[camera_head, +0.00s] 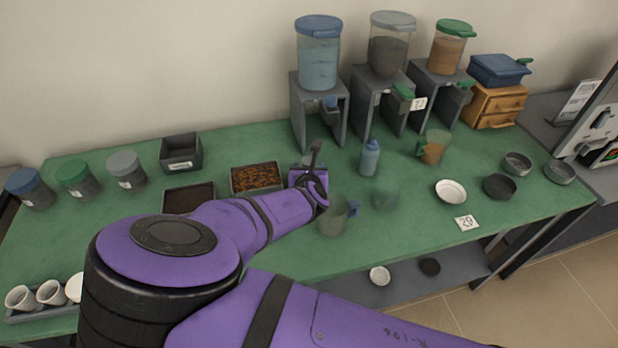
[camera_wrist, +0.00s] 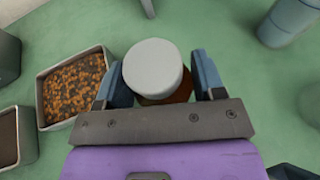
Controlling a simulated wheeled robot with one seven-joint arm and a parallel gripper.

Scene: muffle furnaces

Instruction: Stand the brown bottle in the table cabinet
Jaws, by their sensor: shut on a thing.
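My gripper (camera_head: 314,178) is over the middle of the green table, beside the tray of brown granules. In the wrist view my gripper (camera_wrist: 160,82) has its two blue-grey fingers on either side of the brown bottle (camera_wrist: 180,94) and is shut on it. The bottle has a pale grey round cap, seen from above, and brown shows below it. In the head view the bottle is mostly hidden by the gripper, so I cannot tell whether it touches the table. A small orange cabinet (camera_head: 494,108) with two drawer fronts stands at the table's back right, with a blue container on top.
Dispensers (camera_head: 318,90) stand along the back. Bowls (camera_head: 450,191) lie farther right. The granule tray (camera_head: 256,178) is close on the left.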

